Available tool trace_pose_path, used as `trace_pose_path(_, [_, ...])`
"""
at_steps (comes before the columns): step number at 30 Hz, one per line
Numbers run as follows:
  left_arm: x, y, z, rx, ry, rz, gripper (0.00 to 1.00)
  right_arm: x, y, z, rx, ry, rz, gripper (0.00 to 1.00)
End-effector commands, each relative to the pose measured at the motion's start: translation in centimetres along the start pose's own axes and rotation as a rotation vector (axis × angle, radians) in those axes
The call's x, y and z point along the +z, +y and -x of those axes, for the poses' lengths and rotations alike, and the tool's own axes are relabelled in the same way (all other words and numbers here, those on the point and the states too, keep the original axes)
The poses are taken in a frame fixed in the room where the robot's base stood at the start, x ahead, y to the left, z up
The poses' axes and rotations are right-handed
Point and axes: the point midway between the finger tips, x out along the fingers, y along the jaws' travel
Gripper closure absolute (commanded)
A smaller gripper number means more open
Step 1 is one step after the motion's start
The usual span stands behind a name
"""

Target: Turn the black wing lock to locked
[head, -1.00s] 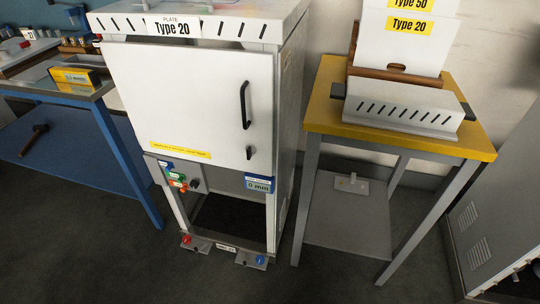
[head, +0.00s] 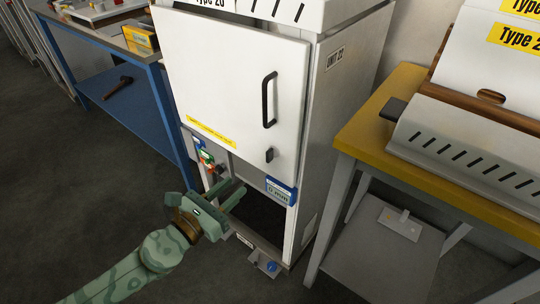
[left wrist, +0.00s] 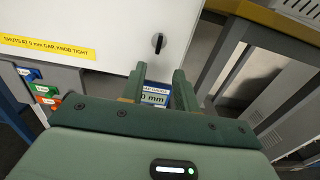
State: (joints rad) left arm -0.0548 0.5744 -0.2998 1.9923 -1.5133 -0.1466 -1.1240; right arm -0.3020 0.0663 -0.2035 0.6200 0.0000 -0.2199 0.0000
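The black wing lock (head: 269,155) is a small dark knob low on the right side of the white cabinet door (head: 232,85), below the black handle (head: 268,100). In the left wrist view the wing lock (left wrist: 158,43) looks upright, just beyond the fingertips. My left gripper (head: 237,186) is green, open and empty. It is below and left of the lock in the head view, apart from it. In the left wrist view its two fingers (left wrist: 160,74) are spread, with a blue gauge reading 0 mm (left wrist: 153,97) behind them. My right gripper is not in view.
A yellow-topped table (head: 372,128) with a slotted grey metal piece stands close on the right. A blue bench (head: 125,88) is on the left. Coloured controls (head: 205,157) sit under the door's left part, and the cabinet's lower bay is open. A yellow strip (head: 211,130) crosses the door.

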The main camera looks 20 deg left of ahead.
Motion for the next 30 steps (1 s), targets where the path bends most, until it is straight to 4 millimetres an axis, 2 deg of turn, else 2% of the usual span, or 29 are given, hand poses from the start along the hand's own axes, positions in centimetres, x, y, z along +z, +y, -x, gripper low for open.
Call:
trace_pose_path(2, [0.7,0.1,-2.1,0.003,-0.008,-0.001,0.69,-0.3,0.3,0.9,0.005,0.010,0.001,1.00])
trace_pose_path(9, [0.3,0.0,-8.2,0.001,-0.004,0.003,0.69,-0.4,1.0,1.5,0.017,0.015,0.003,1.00])
trace_pose_path(15, [-0.1,0.0,-11.8,0.001,-0.001,0.003,0.69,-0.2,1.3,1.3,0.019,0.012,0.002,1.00])
trace_pose_path(21, [-0.1,0.0,-13.2,0.001,0.001,0.003,0.69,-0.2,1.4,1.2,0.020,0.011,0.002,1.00])
trace_pose_path(29, [0.0,0.1,-13.3,0.001,0.001,0.004,0.69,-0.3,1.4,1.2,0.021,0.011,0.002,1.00])
trace_pose_path(30, [0.0,0.1,-13.3,0.001,0.001,0.004,0.80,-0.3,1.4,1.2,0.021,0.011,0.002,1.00])
